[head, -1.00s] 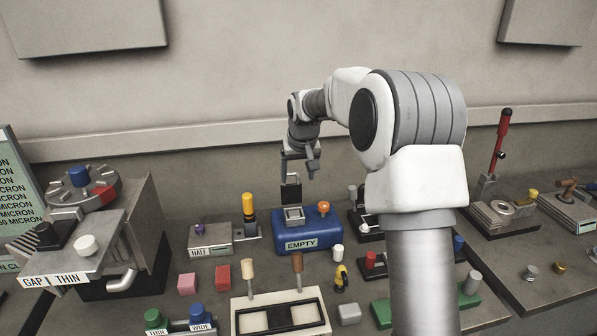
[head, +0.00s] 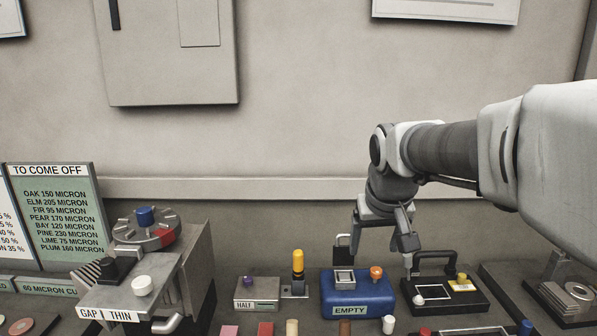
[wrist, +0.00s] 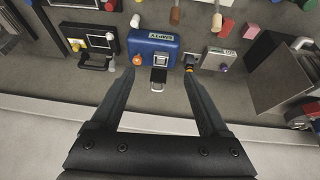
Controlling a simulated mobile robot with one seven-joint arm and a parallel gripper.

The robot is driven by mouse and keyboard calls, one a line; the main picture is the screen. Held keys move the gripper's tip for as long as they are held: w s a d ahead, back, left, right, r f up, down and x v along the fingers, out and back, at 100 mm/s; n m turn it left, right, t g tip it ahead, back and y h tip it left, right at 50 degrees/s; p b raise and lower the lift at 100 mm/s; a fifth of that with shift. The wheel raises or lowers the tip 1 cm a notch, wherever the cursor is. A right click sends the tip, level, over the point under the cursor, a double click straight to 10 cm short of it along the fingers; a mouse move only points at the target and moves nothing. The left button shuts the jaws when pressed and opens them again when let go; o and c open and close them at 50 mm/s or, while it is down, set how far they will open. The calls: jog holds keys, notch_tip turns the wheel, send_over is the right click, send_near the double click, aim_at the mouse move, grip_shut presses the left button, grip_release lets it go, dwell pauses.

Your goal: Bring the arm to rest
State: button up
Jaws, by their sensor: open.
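My gripper (head: 381,240) hangs from the arm above the back of the bench, just behind the blue box labelled EMPTY (head: 349,311). Its two fingers are spread apart with nothing between them. The arm reaches in from the right in the head view. I cannot tell the exact height of the fingertips above the bench.
A black tray with a handle (head: 467,303) is close on the right. A dial machine (head: 170,262) and a green board (head: 60,205) are further left. Space above is clear.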

jog(key=s+f, duration=0.2)
jog(key=s, duration=0.8)
jog(key=s+f, duration=0.1)
jog(key=s, duration=1)
jog(key=shift+f+t+y, duration=0.3)
jog(key=shift+f, duration=0.05)
jog(key=shift+w+d, duration=0.1)
